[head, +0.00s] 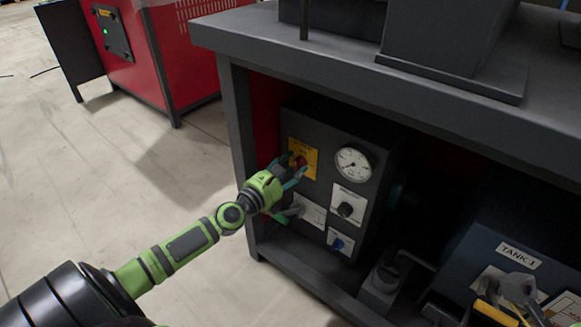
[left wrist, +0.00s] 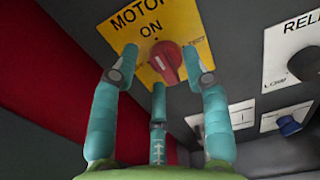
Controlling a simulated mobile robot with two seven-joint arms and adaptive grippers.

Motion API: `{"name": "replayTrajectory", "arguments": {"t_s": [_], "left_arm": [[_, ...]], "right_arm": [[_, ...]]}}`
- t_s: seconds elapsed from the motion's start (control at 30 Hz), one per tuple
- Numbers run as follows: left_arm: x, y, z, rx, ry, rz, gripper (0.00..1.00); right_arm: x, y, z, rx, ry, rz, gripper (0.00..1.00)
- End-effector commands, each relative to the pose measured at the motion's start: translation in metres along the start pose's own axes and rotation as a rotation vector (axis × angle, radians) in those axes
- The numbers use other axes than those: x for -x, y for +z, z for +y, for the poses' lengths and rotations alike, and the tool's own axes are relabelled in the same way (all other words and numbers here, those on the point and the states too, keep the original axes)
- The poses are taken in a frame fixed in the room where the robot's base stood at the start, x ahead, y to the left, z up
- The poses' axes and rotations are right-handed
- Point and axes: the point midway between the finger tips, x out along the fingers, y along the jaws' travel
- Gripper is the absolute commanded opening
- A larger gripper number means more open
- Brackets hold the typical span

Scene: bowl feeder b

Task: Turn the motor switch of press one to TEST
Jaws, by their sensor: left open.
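The red motor switch knob (left wrist: 168,62) sits on a yellow plate (left wrist: 135,25) lettered MOTOR, with ON above the knob and smaller lettering at its right that seems to read TEST. In the head view the yellow plate (head: 311,151) is at the upper left of the dark panel, and the red knob (head: 299,161) is partly behind my fingers. My left gripper (head: 290,178) is open in front of the plate. In the left wrist view its teal fingers (left wrist: 165,70) stand on either side of the knob, with a third finger below. I cannot tell whether they touch it.
The panel also carries a round gauge (head: 353,164), a black knob (head: 346,209) on a white plate, and a blue knob (head: 338,243). The bench top (head: 300,45) overhangs the panel. A box labelled TANK 1 (head: 520,254) stands at right. Open floor lies left.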

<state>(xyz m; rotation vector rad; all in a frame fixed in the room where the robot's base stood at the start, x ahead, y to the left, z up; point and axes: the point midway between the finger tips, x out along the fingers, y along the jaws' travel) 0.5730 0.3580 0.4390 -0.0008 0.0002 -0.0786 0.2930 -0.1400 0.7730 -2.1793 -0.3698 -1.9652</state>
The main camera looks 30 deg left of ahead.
Motion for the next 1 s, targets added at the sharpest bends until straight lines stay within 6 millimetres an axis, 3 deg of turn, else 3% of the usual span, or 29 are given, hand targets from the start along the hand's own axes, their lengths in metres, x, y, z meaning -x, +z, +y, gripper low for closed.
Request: {"name": "replayTrajectory", "arguments": {"t_s": [0.23,0.33,0.37,0.77,1.0], "left_arm": [[-0.0006,-0.0003,-0.0001,0.000,0.000,0.000,0.46],[-0.0005,-0.0002,-0.0001,0.000,0.000,0.000,0.06],[-0.0005,-0.0002,-0.0001,0.000,0.000,0.000,0.00],[-0.0005,0.0005,0.0000,-0.030,0.001,-0.001,0.00],[-0.0005,0.0015,-0.0005,-0.153,0.002,-0.001,0.00]], "right_arm": [[0.0001,0.0000,-0.0001,0.000,0.000,0.000,0.40],[0.0001,0.0000,-0.0001,0.000,0.000,0.000,0.40],[0.0001,0.0000,-0.0001,0.000,0.000,0.000,0.40],[-0.0008,-0.0001,-0.0001,-0.001,0.000,0.000,0.40],[-0.0002,-0.0009,0.0003,-0.002,0.005,-0.008,0.40]]}}
